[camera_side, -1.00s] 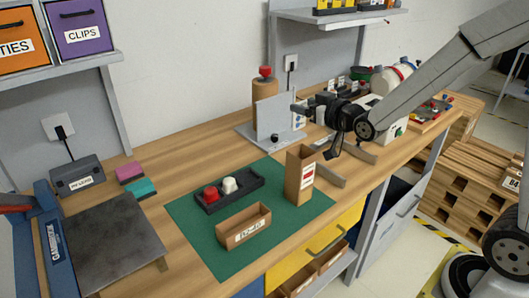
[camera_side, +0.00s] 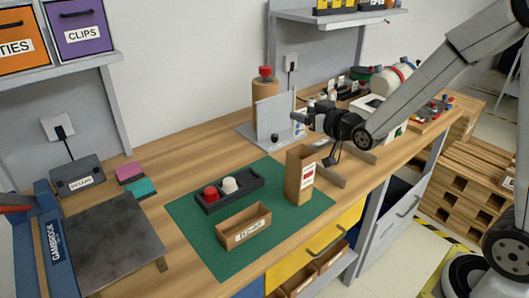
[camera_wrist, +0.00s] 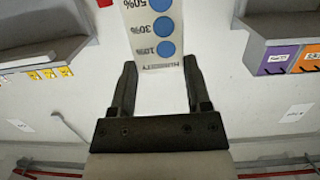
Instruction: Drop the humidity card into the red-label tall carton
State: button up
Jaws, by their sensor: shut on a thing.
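The humidity card (camera_wrist: 154,32) is a white strip with blue dots marked 50%, 30% and 10%. In the wrist view its near end is between the fingers of my gripper (camera_wrist: 158,66), which is shut on it. In the side view my gripper (camera_side: 299,119) is in the air above the bench, beyond and above the tall carton; the card there is thin and hard to make out. The tall carton (camera_side: 299,178) is brown, upright and open at the top, with a red-and-white label on its front. It stands at the right part of the green mat (camera_side: 205,237).
A low brown box (camera_side: 244,231) and a black tray (camera_side: 230,196) with a red and a white knob stand left of the carton. A grey upright panel (camera_side: 268,120) stands behind, close to my gripper. A metal plate (camera_side: 110,240) lies far left.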

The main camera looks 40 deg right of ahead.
aim_at(299, 134)
jog(key=shift+f, duration=3.2)
jog(key=o, duration=1.2)
jog(key=shift+o, duration=0.2)
jog(key=shift+s, duration=0.15)
